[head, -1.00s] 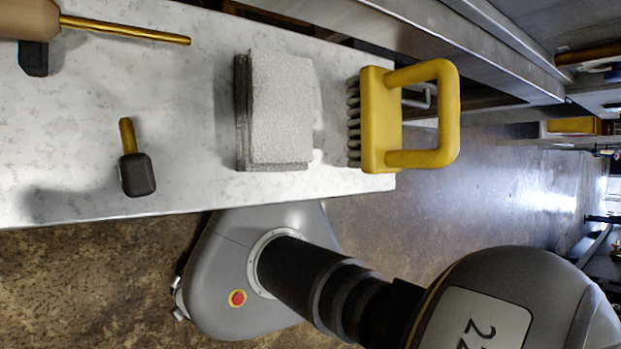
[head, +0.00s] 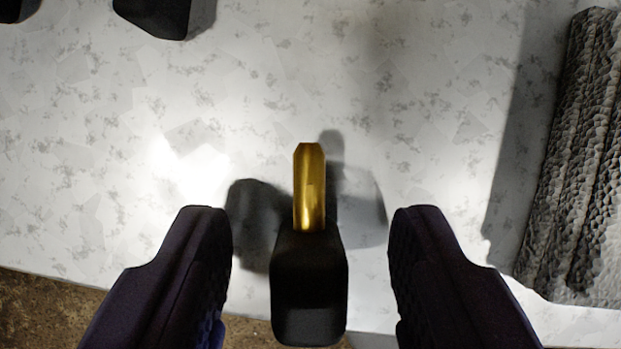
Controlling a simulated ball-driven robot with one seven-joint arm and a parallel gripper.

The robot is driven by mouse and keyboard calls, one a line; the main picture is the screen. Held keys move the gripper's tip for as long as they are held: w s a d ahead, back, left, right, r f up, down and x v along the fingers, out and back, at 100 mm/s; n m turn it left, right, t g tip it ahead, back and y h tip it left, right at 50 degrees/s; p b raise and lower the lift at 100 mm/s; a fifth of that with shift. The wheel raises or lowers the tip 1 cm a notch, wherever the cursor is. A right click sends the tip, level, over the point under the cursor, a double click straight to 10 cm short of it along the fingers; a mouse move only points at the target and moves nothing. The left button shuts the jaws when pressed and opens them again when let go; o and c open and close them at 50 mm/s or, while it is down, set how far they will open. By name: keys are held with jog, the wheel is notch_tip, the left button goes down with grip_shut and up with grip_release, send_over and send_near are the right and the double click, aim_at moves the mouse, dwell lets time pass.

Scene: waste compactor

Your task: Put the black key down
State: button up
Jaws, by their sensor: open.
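The black key (head: 308,290) has a black block-shaped head and a short golden shaft that points up the picture. It is at the lower middle of the head view, over the near edge of the white marbled worktop (head: 270,80). Shadows show on the worktop beside its shaft. I cannot tell whether the key touches the surface. My gripper (head: 311,225) is open, with one dark finger on each side of the key and a clear gap on both sides.
A stack of grey textured cloths (head: 580,170) lies to the right. A black object (head: 155,15) is partly in view at the top left, with another dark piece at the corner. The brown floor (head: 60,310) shows past the worktop's edge. The worktop above the key is clear.

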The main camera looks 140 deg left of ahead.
jog(key=shift+w+f, duration=0.1)
jog(key=shift+f, duration=0.15)
jog(key=shift+r, duration=0.1)
jog(key=shift+c, duration=0.5)
grip_shut()
